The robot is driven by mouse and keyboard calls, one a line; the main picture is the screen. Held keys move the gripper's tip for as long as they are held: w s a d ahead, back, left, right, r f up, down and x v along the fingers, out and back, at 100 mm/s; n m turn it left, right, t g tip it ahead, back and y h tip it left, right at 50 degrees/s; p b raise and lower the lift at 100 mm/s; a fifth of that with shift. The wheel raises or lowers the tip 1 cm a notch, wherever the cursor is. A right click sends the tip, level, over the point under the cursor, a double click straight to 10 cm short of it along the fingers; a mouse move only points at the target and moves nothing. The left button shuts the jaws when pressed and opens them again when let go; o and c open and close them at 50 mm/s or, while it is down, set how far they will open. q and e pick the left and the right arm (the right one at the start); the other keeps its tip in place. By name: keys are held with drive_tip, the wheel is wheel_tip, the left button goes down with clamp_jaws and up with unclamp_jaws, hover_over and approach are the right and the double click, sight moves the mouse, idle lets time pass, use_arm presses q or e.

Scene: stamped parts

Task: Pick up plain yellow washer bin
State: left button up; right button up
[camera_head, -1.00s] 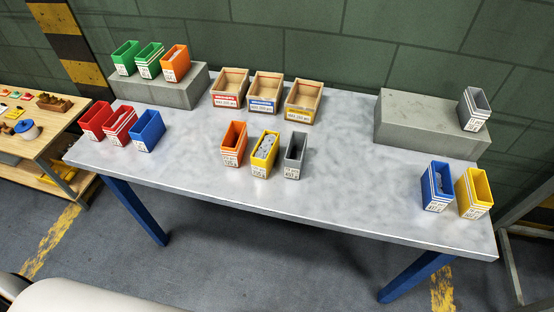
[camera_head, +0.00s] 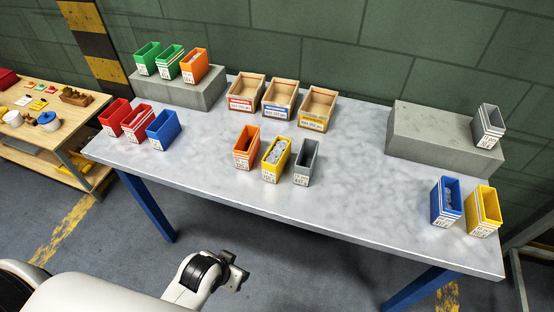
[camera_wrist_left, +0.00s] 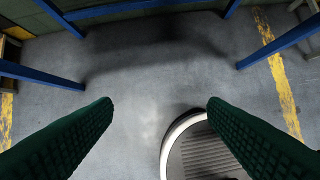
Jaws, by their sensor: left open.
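Two yellow bins stand on the grey table. The middle yellow bin (camera_head: 275,161) holds grey round pieces that look like washers and has a white label on its front. It stands between an orange bin (camera_head: 246,148) and a grey bin (camera_head: 306,163). The other yellow bin (camera_head: 484,212) is at the table's right end and looks empty. My left arm shows at the bottom of the head view, apart from the bins and in front of the table. My left gripper (camera_wrist_left: 160,105) is open and empty above the floor in the left wrist view. My right gripper is out of view.
Wooden trays (camera_head: 282,97) stand behind the middle bins. Grey blocks (camera_head: 440,137) stand at the back corners, with bins on top. Red and blue bins (camera_head: 161,130) are at the left. A blue bin (camera_head: 446,202) stands beside the right yellow one. The table's middle right is clear.

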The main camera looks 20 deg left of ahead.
use_arm(q)
drive_tip(key=w+r+t, duration=0.3)
drive_tip(key=w+r, duration=0.2)
drive_tip(key=r, duration=0.1)
drive_tip(key=t+h, duration=0.2)
drive_tip(key=t, duration=0.8)
approach(269, 165)
drive_tip(key=shift+w+d+f+n, duration=0.1)
drive_tip(key=shift+w+f+n, duration=0.1)
drive_tip(key=shift+w, duration=0.25)
drive_tip(key=shift+w+d+f+n, duration=0.1)
drive_tip(key=shift+w+f, duration=0.05)
drive_tip(key=shift+w, duration=0.25)
drive_tip(key=shift+w+r, duration=0.15)
drive_tip(key=shift+r, duration=0.05)
drive_tip(key=w, duration=0.2)
drive_tip(key=w+p, duration=0.1)
drive_tip(key=w, duration=0.3)
drive_tip(key=shift+d+r, duration=0.1)
drive_tip(key=shift+d, duration=0.25)
drive_tip(key=shift+w+d+f+p, duration=0.1)
drive_tip(key=shift+w+p, duration=0.1)
drive_tip(key=shift+w, duration=0.8)
drive_tip(key=shift+w+d+f+p, duration=0.15)
drive_tip(key=shift+w+p, duration=0.1)
drive_tip(key=shift+w, duration=0.7)
drive_tip(key=shift+w+d+f+p, duration=0.1)
drive_tip(key=shift+w+p, duration=0.1)
drive_tip(key=shift+w, duration=0.8)
drive_tip(key=shift+c, duration=0.4)
